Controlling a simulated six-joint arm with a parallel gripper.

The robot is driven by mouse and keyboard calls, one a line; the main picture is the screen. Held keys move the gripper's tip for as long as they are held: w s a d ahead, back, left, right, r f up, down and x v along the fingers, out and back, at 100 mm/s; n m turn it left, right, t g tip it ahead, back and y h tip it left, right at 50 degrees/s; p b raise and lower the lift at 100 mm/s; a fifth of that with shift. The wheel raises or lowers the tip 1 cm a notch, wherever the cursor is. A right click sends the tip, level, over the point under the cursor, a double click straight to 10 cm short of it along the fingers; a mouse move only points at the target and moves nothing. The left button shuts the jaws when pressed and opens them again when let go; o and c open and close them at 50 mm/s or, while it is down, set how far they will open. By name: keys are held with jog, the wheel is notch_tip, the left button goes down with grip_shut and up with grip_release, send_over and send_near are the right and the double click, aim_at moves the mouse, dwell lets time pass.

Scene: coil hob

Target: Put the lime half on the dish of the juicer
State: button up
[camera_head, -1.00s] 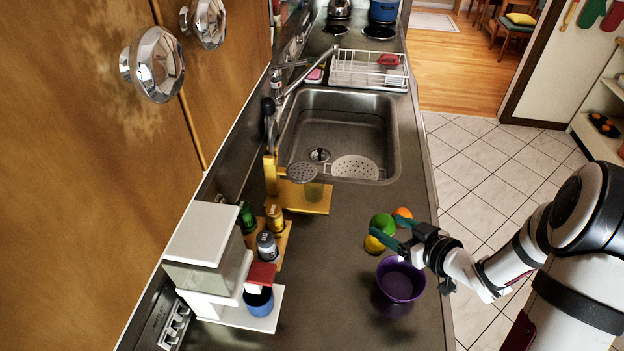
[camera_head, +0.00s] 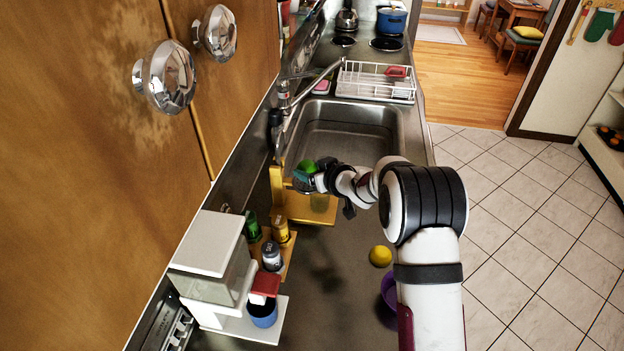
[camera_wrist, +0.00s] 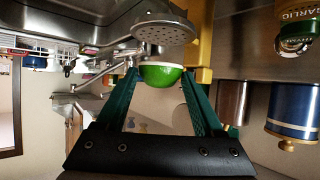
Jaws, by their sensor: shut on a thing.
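My gripper (camera_head: 304,178) is shut on the green lime half (camera_head: 308,167), at the juicer near the sink's front edge. In the wrist view the lime half (camera_wrist: 163,77) sits between the two green fingers, its pale cut face towards the juicer's grey perforated dish (camera_wrist: 165,33). That view appears upside down, so the lime half seems to be above the dish. I cannot tell whether they touch. The yellow juicer (camera_head: 277,190) has an upright post and a flat base. In the head view the dish is hidden behind my gripper and the lime half.
A yellow lemon (camera_head: 380,256) and a partly hidden purple bowl (camera_head: 389,288) lie at the right counter edge, by my arm. Spice jars (camera_head: 271,256) and a white machine (camera_head: 212,255) stand front left. The sink (camera_head: 345,130) lies behind the juicer.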

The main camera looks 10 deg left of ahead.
notch_tip(320, 180, down, 3)
jog(key=shift+f, duration=0.2)
jog(key=o, duration=1.4)
jog(key=shift+f, duration=0.1)
jog(key=shift+c, duration=0.2)
